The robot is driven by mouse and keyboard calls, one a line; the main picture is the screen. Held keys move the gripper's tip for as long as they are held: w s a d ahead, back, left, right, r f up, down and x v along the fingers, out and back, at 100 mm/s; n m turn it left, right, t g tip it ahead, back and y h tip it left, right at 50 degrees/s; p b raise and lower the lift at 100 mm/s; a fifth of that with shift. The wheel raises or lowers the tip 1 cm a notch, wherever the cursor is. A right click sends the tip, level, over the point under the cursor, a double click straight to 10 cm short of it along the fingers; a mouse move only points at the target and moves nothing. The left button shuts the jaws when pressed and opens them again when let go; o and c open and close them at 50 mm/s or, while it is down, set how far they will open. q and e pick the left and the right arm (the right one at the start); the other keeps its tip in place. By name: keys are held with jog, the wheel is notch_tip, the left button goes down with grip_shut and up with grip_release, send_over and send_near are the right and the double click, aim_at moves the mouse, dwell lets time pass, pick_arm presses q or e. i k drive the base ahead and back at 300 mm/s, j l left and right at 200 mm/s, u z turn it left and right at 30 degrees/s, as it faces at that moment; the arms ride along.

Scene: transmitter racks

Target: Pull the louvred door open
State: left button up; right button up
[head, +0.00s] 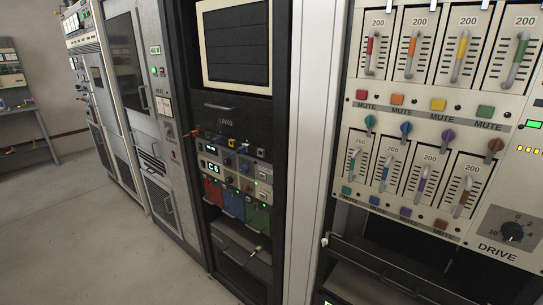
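Several panels could be the louvred door, and I cannot tell which one is meant. A cream-framed panel with dark horizontal slats (236,45) is at the top of the middle black rack; no handle shows on it. A lower door with a dark panel (159,197) is on the grey cabinet to the left, with a small handle (168,205). Above it is a tall door with a dark window (124,60) and an upright handle (142,98). These doors look shut. Neither of my grippers is in view.
The middle rack holds link modules (228,165) and coloured panels. The right cream panel (440,110) has several faders, knobs and mute buttons, with a rail (385,270) below. A bench (25,125) stands far left. The floor (80,240) at left is clear.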

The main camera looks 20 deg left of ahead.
aim_at(161, 199)
jog(key=u, duration=1.6)
